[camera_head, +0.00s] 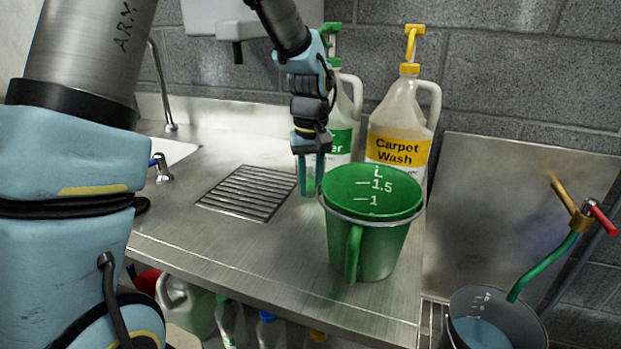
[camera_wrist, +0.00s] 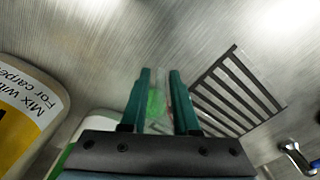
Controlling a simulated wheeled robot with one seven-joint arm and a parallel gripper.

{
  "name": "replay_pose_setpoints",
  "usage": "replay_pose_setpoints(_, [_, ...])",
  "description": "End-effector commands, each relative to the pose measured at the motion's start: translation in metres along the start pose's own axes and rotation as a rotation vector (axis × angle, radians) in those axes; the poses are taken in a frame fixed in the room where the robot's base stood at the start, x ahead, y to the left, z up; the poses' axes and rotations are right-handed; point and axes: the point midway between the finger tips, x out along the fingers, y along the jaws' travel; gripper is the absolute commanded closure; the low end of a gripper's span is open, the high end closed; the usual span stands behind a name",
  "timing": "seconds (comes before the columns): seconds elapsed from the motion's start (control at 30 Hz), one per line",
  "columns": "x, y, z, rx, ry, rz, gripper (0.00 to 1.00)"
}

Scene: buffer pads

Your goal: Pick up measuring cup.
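A small clear cup with green in it (camera_wrist: 156,103) shows between my gripper's fingers in the wrist view. In the head view my gripper (camera_head: 311,190) points down over the steel counter, its two teal fingers apart on either side of the cup. Whether the fingers touch the cup is not clear, and they hide much of it in the head view. A larger green measuring jug (camera_head: 372,237) with litre marks and a handle stands upright on the counter, right of and nearer than my gripper.
A Carpet Wash bottle (camera_head: 397,118) and a green-labelled pump bottle (camera_head: 345,139) stand behind at the wall. A drain grate (camera_head: 248,193) lies left of my gripper. A grey bucket (camera_head: 497,318) is below right, past the counter (camera_head: 200,235) edge. The counter's front left is clear.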

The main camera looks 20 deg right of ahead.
Motion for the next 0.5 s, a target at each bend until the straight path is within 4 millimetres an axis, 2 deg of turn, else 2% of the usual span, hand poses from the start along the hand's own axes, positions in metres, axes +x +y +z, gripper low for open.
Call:
replay_pose_setpoints(0.03, [-0.0002, 0.0, -0.0001, 0.0, 0.0, 0.0, 0.78])
replay_pose_setpoints(0.23, [-0.0002, 0.0, -0.0001, 0.0, 0.0, 0.0, 1.0])
replay_pose_setpoints(0.5, [-0.0002, 0.0, -0.0001, 0.0, 0.0, 0.0, 1.0])
